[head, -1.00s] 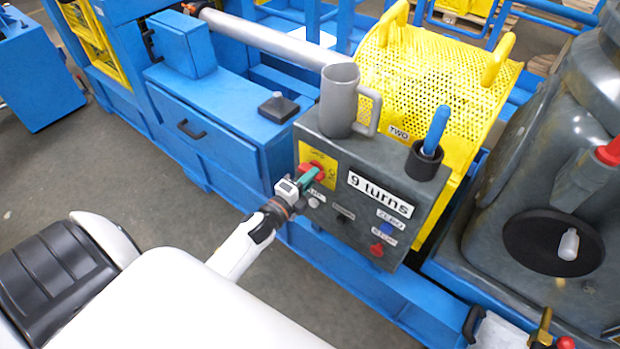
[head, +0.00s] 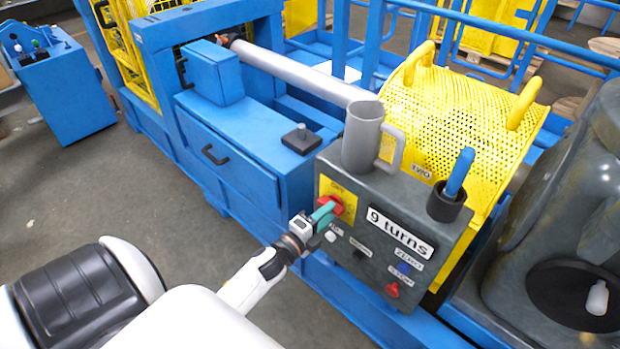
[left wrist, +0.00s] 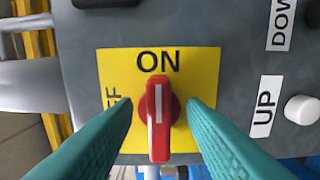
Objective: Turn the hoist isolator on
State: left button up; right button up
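The hoist isolator is a red rotary knob (head: 338,205) on a yellow plate (head: 336,188), on the grey control box (head: 375,245). In the left wrist view the knob (left wrist: 160,125) stands upright in the picture, and its white line points up at the ON label. An OFF label, partly hidden by a finger, is on the left of the plate. My left gripper (head: 325,213) is at the knob. In the wrist view its teal fingers (left wrist: 160,104) are apart, one each side of the knob, with yellow plate showing between. My right gripper is not in view.
UP (left wrist: 264,106) and DOWN labels and a white button (left wrist: 302,110) are close to the right finger. A grey mug (head: 362,140) and a black cup with a blue handle (head: 450,197) stand on the box. A red stop button (head: 393,290) is lower down.

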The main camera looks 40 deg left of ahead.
pick_arm(q)
jog(key=s, duration=1)
jog(key=shift+s+a+b, duration=0.3)
jog(key=shift+a+b, duration=0.1)
jog(key=shift+b, duration=0.05)
jog(key=s+d+f+n+g+y+p, duration=0.1)
jog(key=s+f+n+g, duration=0.25)
jog(key=f, duration=0.55)
jog(key=s+d+f+n+g+p, duration=0.1)
jog(key=s+d+f+n+g, duration=0.2)
jog(key=f, duration=0.6)
jog(key=s+f+n+g+y+p, duration=0.1)
jog(key=s+f+n+g, duration=0.25)
jog(key=f, duration=0.65)
jog(key=s+d+f+n+g, duration=0.1)
jog(key=s+f+n+g, duration=0.1)
jog(key=s, duration=0.5)
jog(key=s+d+f+n+g+p, duration=0.1)
jog(key=s+d+f+n+g, duration=0.1)
jog(key=s+f, duration=0.3)
jog(key=s+d+f+n+g, duration=0.1)
jog(key=s+f+n+g, duration=0.1)
jog(key=s, duration=0.7)
jog(key=shift+s+d+f+n+g, duration=0.3)
jog(key=shift+d+f+g, duration=0.15)
jog(key=shift+f, duration=0.3)
